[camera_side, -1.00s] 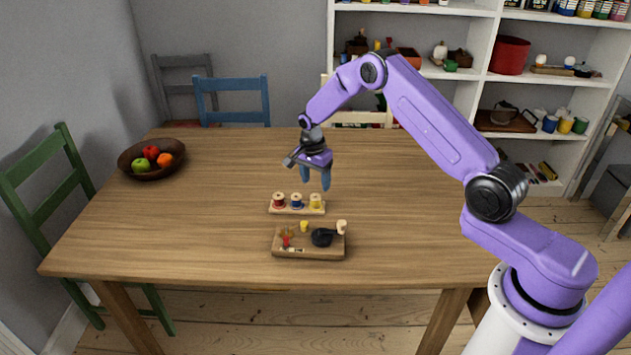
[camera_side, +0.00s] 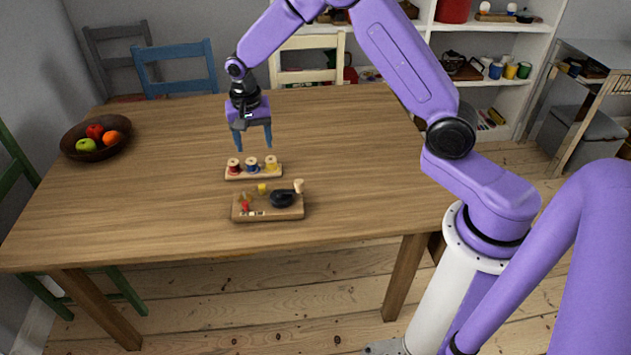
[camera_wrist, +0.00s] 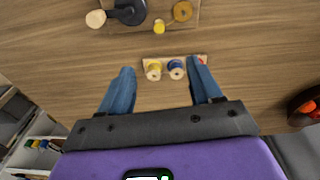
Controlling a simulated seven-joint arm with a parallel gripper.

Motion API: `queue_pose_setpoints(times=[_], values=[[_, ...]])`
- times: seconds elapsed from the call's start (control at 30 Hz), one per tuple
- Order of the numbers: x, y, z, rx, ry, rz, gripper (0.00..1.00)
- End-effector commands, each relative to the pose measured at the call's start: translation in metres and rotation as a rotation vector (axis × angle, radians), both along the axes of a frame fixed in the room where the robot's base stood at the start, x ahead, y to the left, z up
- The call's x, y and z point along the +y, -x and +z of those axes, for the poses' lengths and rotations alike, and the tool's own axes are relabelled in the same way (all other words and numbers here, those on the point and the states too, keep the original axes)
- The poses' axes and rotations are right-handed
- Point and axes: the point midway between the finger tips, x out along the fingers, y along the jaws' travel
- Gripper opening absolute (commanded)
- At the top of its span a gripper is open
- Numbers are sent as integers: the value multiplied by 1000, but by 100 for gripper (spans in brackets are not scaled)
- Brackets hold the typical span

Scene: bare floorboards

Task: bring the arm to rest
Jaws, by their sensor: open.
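My gripper (camera_side: 253,137) is open and empty. It hangs fingers-down above the wooden table (camera_side: 160,170), just behind a small rack (camera_side: 254,175) that holds a red, a blue and a yellow spool. In the wrist view my gripper's blue fingers (camera_wrist: 162,88) are spread apart, with the yellow spool (camera_wrist: 153,70) and blue spool (camera_wrist: 176,69) showing between them. The red spool is mostly hidden by a finger there. Nothing touches the fingers that I can see.
A wooden board (camera_side: 268,213) with a small black pan (camera_side: 283,198) and small items lies near the table's front edge. A brown fruit bowl (camera_side: 97,139) stands at the far left. Chairs stand around the table. The table's middle left is clear.

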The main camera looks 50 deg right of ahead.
Motion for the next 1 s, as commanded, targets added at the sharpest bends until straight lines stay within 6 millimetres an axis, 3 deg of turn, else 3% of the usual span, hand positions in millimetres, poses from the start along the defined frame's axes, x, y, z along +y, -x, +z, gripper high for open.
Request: queue_pose_setpoints(times=[0.2, 0.5, 0.8, 1.0], values=[[42, 68, 45, 17, -6, 368, 64], [66, 177, 86, 38, -10, 871, 64], [49, 291, 107, 59, -14, 1377, 64], [26, 350, 109, 68, -17, 1663, 64]])
